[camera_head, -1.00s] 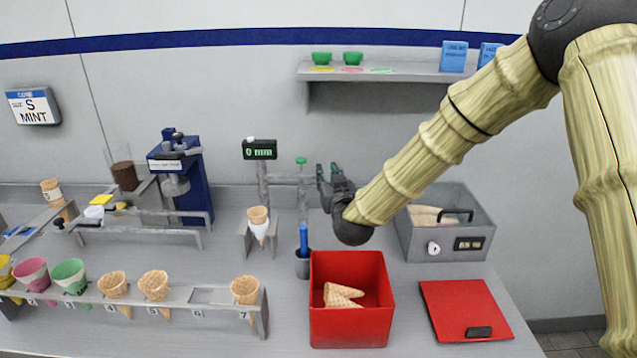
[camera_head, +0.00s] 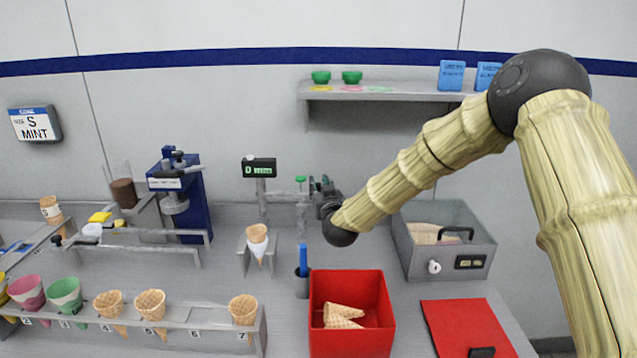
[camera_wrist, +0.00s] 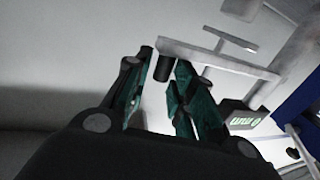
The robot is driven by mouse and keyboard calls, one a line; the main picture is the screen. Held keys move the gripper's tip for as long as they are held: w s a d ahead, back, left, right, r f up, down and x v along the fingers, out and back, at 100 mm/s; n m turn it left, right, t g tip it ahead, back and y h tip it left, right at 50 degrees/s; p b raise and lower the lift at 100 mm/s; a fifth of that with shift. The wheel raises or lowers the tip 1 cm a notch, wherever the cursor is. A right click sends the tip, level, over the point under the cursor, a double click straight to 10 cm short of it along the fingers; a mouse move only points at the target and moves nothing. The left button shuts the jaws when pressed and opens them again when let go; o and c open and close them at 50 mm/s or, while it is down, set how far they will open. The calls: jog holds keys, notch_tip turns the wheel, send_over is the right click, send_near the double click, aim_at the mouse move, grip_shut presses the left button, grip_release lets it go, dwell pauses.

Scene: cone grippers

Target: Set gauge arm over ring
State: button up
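The gauge stand carries a small display (camera_head: 259,168) reading 0 mm and a grey horizontal gauge arm (camera_head: 283,196). A wrapped cone (camera_head: 257,240) sits in the holder below and left of the arm; the ring itself is hard to make out. My gripper (camera_head: 316,186) is just right of the arm's free end. In the wrist view my gripper (camera_wrist: 160,92) is open, its two green-lined fingers apart. A dark cylinder (camera_wrist: 163,67) at the end of the gauge arm (camera_wrist: 215,59) shows near the fingertips; contact is unclear.
A blue-handled tool stands in a dark cup (camera_head: 302,285) below my gripper. A red bin (camera_head: 320,348) with cones is in front, and a grey box (camera_head: 470,242) is to the right. A numbered cone rack (camera_head: 185,316) fills the front left. A shelf (camera_head: 415,98) is above.

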jog(key=shift+x, duration=0.8)
grip_shut()
